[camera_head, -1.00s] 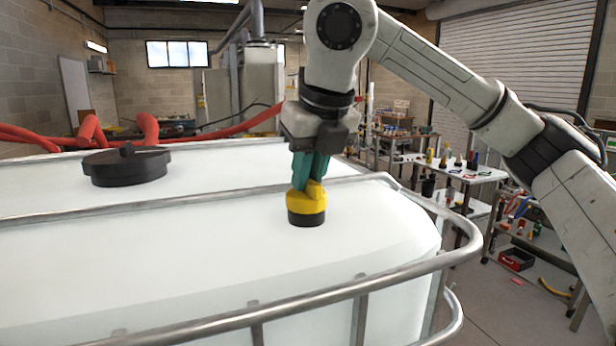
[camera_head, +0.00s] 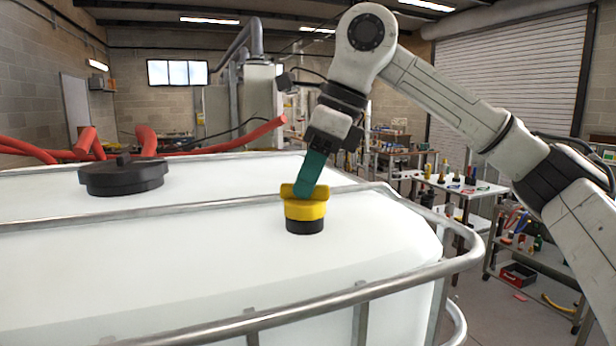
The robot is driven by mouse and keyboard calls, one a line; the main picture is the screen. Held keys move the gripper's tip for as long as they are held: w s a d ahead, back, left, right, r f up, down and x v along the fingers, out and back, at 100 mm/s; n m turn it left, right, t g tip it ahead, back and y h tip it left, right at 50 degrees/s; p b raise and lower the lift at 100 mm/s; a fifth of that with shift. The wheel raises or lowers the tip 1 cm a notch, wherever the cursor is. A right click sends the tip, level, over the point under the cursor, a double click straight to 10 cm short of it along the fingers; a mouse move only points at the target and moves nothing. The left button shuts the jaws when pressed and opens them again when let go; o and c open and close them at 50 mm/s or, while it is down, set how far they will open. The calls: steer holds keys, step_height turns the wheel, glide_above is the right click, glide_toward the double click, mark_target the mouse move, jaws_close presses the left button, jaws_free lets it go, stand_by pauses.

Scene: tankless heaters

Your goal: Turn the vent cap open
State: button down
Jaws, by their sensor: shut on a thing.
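The yellow vent cap (camera_head: 305,209) sits on a black neck (camera_head: 304,226) on top of the white tank (camera_head: 170,265). Its raised grip bar now lies roughly left to right across the picture. My gripper (camera_head: 305,190), with teal fingers, comes down from the upper right at a tilt and is shut on the cap's grip bar. One finger covers part of the bar, and the far finger is mostly hidden.
A metal tube frame (camera_head: 330,315) runs around the tank, with a bar (camera_head: 190,207) across its top. A large black lid (camera_head: 122,176) stands at the left. Red hoses (camera_head: 210,145) lie behind. Workbenches (camera_head: 470,188) with small items stand at the right.

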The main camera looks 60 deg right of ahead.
steer(key=n+y, duration=0.1)
steer(key=n, duration=0.2)
steer(key=n+g+p, duration=0.1)
steer(key=n, duration=0.1)
steer(key=shift+w+d+n+g+y, duration=0.15)
steer(key=shift+n+g+y, duration=0.15)
steer(key=shift+n+y, duration=0.1)
stand_by(0.4)
steer(key=c, duration=1.1)
jaws_free()
steer(key=shift+r, duration=0.1)
steer(key=b+v, duration=0.1)
steer(key=v, duration=0.9)
steer(key=shift+d+r, duration=0.15)
steer(key=shift+r, duration=0.1)
